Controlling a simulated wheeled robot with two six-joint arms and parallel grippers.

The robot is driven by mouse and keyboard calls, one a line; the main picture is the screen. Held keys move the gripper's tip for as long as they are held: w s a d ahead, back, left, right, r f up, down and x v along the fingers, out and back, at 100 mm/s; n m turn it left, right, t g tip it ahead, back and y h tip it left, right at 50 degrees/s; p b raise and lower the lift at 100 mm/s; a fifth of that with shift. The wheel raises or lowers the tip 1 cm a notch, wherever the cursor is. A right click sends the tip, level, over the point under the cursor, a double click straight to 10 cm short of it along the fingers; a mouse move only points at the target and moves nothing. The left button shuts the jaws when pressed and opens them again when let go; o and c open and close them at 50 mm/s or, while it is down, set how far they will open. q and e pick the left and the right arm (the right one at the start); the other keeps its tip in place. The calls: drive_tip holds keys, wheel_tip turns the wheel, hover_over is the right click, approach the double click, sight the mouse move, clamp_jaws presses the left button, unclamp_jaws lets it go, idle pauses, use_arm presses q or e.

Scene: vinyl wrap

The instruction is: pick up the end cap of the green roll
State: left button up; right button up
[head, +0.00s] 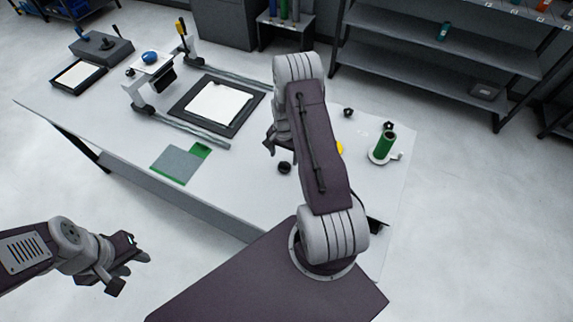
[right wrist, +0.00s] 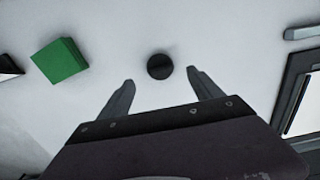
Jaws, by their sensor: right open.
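The green roll (head: 384,145) stands upright on a white round base at the table's right side. A small black round cap (head: 284,168) lies on the white table near my right gripper (head: 269,139); I cannot tell for sure that it belongs to the green roll. In the right wrist view, the black cap (right wrist: 160,66) lies just beyond and between the spread fingertips of the right gripper (right wrist: 160,77), with nothing held. My left gripper (head: 127,268) looks open and empty, off the table's front edge.
A black frame with a white sheet (head: 217,103) and metal rails lie left of the right gripper. A grey sheet (head: 175,163) with a green piece lies near the front edge. A green block (right wrist: 60,60) shows left of the cap. My right arm hides part of the table.

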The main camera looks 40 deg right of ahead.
sight(285, 164)
drive_tip(key=shift+w+f, duration=0.3)
drive_tip(key=shift+f, duration=0.2)
drive_tip(key=shift+s+f+p, duration=0.1)
drive_tip(key=shift+f+p, duration=0.15)
drive_tip(key=shift+p, duration=0.15)
drive_tip(key=f, duration=0.1)
drive_tip(key=f+p, duration=0.1)
drive_tip(key=f, duration=0.1)
drive_tip(key=shift+s+f, duration=0.3)
drive_tip(key=shift+f, duration=0.05)
drive_tip(key=shift+d+f+p, duration=0.1)
drive_tip(key=shift+f+p, duration=0.2)
drive_tip(key=shift+w+f, duration=0.15)
drive_tip(key=shift+w, duration=0.05)
use_arm(q)
wheel_tip(285, 164, up, 2)
drive_tip(key=shift+w+r, duration=0.1)
drive_tip(key=shift+r, duration=0.15)
use_arm(e)
drive_tip(key=shift+s, duration=0.1)
drive_tip(key=c, duration=1.4)
